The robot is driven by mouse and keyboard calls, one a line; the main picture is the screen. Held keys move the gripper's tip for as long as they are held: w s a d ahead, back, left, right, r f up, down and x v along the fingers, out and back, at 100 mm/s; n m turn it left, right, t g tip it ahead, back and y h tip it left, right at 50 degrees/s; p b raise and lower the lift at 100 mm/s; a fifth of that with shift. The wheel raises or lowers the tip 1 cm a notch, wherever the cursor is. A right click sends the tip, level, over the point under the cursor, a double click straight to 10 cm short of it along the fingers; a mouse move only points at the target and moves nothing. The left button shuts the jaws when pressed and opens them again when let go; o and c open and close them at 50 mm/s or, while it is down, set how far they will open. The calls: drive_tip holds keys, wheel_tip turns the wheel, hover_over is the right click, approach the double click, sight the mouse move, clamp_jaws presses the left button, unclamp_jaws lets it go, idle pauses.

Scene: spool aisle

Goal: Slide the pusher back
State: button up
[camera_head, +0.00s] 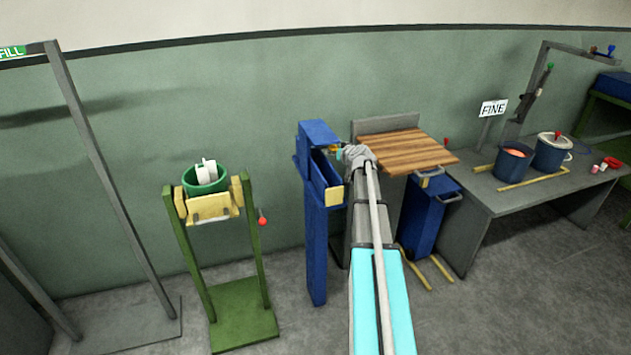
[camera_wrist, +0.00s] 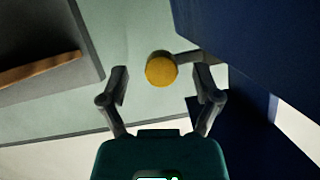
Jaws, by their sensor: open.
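A round yellow knob (camera_wrist: 161,69) on a short grey rod shows in the wrist view, beside a dark blue body (camera_wrist: 235,40); I take it for the pusher's handle. My gripper (camera_wrist: 162,80) is open, with one finger on each side of the knob near the fingertips. I see no clear contact, and the depth between them is hard to tell. In the head view my gripper (camera_head: 341,151) is at the upper right of the blue post-mounted unit (camera_head: 312,215), and the knob is mostly hidden there. A cream block (camera_head: 334,195) sits at the unit's front end.
A wooden board (camera_head: 405,152) lies close to the right of my gripper. A green stand (camera_head: 250,275) with a green bucket (camera_head: 190,183) is on the left. A grey bench (camera_head: 490,196) with buckets is on the right. Floor between stand and unit is clear.

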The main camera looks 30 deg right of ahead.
drive_tip(key=s+a+f+p+v, duration=0.1)
drive_tip(key=f+p+v, duration=0.15)
drive_tip(key=v, duration=0.95)
drive_tip(key=f+p+v, duration=0.1)
drive_tip(key=p+v, duration=0.2)
drive_tip(key=v, duration=0.9)
drive_tip(key=w+a+n+g+y+p, duration=0.2)
drive_tip(key=a+p, duration=0.4)
drive_tip(key=a, duration=1.1)
drive_tip(key=shift+w+r+n+g+y, duration=0.35)
drive_tip(key=shift+w+g+y, duration=0.6)
drive_tip(key=shift+y, duration=0.25)
drive_tip(key=shift+s+a, duration=0.1)
drive_tip(key=s+a+f+g+p, duration=0.1)
drive_tip(key=s+a+g, duration=0.1)
drive_tip(key=a, duration=0.6)
drive_tip(key=s+a+f+n+g+h, duration=0.1)
drive_tip(key=s+a+g, duration=0.2)
drive_tip(key=a, duration=0.5)
drive_tip(key=s+a+f+g+h+p, duration=0.1)
drive_tip(key=s+a+g, duration=0.2)
drive_tip(key=a, duration=0.5)
drive_tip(key=shift+f+g+p, duration=0.3)
drive_tip(key=shift+f+g, duration=0.05)
drive_tip(key=shift+g, duration=0.4)
